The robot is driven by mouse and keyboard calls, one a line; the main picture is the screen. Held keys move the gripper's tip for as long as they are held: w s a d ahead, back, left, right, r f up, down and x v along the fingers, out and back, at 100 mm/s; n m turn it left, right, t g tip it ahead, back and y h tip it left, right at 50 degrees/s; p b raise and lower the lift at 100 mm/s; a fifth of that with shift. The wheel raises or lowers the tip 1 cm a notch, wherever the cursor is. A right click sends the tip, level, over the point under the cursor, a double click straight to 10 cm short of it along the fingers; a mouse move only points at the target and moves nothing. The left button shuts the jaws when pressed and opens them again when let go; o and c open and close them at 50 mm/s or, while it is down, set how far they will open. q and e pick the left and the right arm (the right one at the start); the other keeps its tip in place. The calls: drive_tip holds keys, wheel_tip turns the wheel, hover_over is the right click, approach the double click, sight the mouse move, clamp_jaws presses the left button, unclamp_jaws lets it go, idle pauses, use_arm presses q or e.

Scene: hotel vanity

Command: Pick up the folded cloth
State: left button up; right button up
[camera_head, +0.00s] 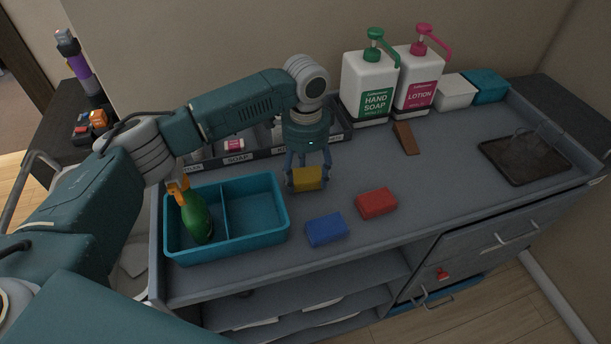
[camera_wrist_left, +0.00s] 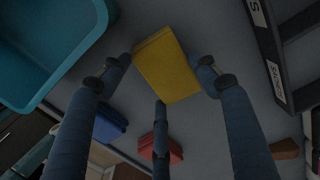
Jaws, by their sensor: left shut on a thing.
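The yellow folded cloth (camera_head: 307,179) is between the fingers of my left gripper (camera_head: 306,177), over the vanity top to the right of the teal bin. In the left wrist view the yellow cloth (camera_wrist_left: 168,66) fills the space between the blue fingers, which are shut on it. I cannot tell how far it is off the surface. A blue folded cloth (camera_head: 327,229) and a red folded cloth (camera_head: 376,203) lie nearer the front edge. They also show in the left wrist view, blue (camera_wrist_left: 109,124) and red (camera_wrist_left: 168,149). My right gripper is not in view.
The teal divided bin (camera_head: 258,240) holds a green spray bottle (camera_head: 196,217) in its left compartment. A dark labelled tray (camera_head: 262,153), hand soap (camera_head: 369,85) and lotion (camera_head: 416,80) pumps stand behind. A brown wedge (camera_head: 405,138) and dark tray (camera_head: 525,158) are right; counter between is clear.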

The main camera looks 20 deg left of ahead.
use_arm(q)
wheel_tip(320, 180, up, 15)
drive_tip(key=b, duration=0.3)
wheel_tip(320, 180, up, 5)
hover_over(306, 178)
drive_tip(key=shift+f, duration=0.1)
